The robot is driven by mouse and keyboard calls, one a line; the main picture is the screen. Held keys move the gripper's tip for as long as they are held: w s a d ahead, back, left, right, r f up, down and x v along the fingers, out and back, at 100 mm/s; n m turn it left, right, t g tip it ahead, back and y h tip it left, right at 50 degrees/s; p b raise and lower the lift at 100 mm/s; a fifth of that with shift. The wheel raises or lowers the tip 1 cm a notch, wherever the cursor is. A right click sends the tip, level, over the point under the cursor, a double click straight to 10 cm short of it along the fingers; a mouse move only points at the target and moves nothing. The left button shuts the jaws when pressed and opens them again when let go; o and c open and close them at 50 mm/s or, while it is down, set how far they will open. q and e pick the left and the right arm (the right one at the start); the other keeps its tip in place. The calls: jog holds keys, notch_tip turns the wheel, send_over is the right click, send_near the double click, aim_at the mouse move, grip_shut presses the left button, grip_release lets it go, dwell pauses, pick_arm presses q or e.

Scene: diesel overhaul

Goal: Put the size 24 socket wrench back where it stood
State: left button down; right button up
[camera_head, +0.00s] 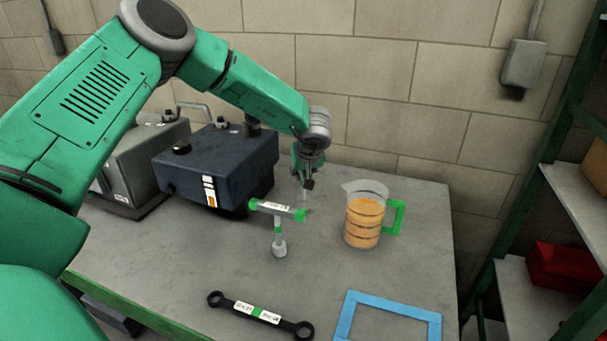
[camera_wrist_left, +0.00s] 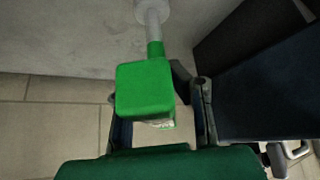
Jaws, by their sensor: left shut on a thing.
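The socket wrench (camera_head: 268,207) has a T-shaped bar with green ends and a white label, too small to read for size. Its shaft points down to a grey socket, low over the table or on it; I cannot tell which. My left gripper (camera_head: 304,192) is shut on the bar near its right end, reaching down from above. In the left wrist view, the wrench's green bar end (camera_wrist_left: 145,88) lies between the fingers of the left gripper (camera_wrist_left: 160,97), with the shaft and socket at the top edge. My right gripper is not in view.
A dark blue machine (camera_head: 225,160) stands close behind the wrench, left of the gripper. A jug of orange liquid (camera_head: 364,218) with a green handle stands to the right. A double-ended ring spanner (camera_head: 240,306) and a blue frame (camera_head: 395,307) lie in front. Table (camera_head: 330,265) between them is bare.

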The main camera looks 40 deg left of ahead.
pick_arm(q)
jog(key=shift+f, duration=0.15)
jog(key=shift+f, duration=0.85)
jog(key=c, duration=0.9)
grip_release()
notch_tip(320, 180, up, 7)
jog(key=p, duration=0.8)
jog(key=shift+r, duration=0.1)
jog(key=shift+r+p, duration=0.55)
jog(key=shift+r, duration=0.35)
